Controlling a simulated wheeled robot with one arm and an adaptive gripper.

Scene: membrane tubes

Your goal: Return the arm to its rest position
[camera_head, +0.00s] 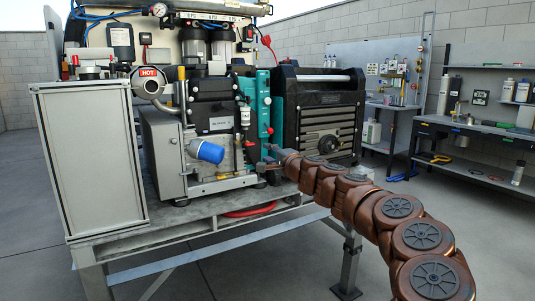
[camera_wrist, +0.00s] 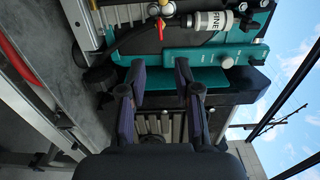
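My copper-coloured arm reaches from the lower right of the head view toward the machine on the metal stand. My gripper (camera_head: 268,160) is at its far end, in front of the teal upright panel (camera_head: 263,105) and beside the black ribbed box (camera_head: 320,115). In the wrist view my gripper (camera_wrist: 160,80) has its two dark fingers spread apart with nothing seen between them. The teal panel (camera_wrist: 215,55) lies just beyond the fingertips. I cannot tell whether the fingers touch it.
The metal stand (camera_head: 180,222) carries the machine, a grey cabinet (camera_head: 92,155) and a blue-capped cylinder (camera_head: 206,151). A white filter marked FINE (camera_wrist: 210,22) shows near the fingers. A workbench (camera_head: 480,130) stands at the right wall. Floor between stand and bench is clear.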

